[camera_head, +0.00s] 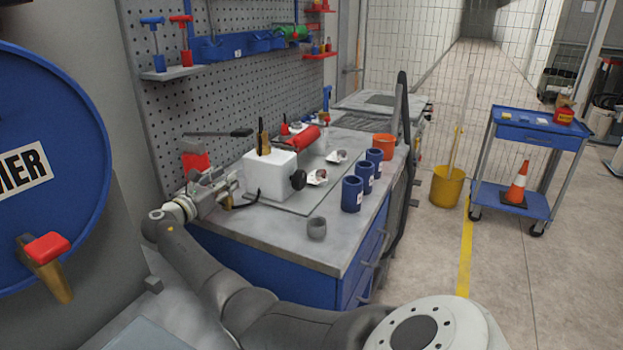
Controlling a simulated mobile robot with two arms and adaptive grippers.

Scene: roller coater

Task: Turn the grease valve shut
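A brass valve (45,268) with a red handle sits at the lower front of the big blue drum (55,130) at the left edge. I cannot tell whether this is the grease valve or whether it is shut. My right arm reaches from the lower right to the bench's back left corner. My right gripper (226,184) is there, just below a red part (196,161) with a dark bar (219,133) above it. It is well to the right of the brass valve. Its fingers are too small to tell if they are open. My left gripper is out of view.
The bench (270,240) carries a white box (270,175) with a black knob, several blue cups (352,194), a grey cup (316,228) and an orange container (384,146). A pegboard (165,110) stands behind it. A blue cart (540,132) and yellow bucket (447,187) stand right.

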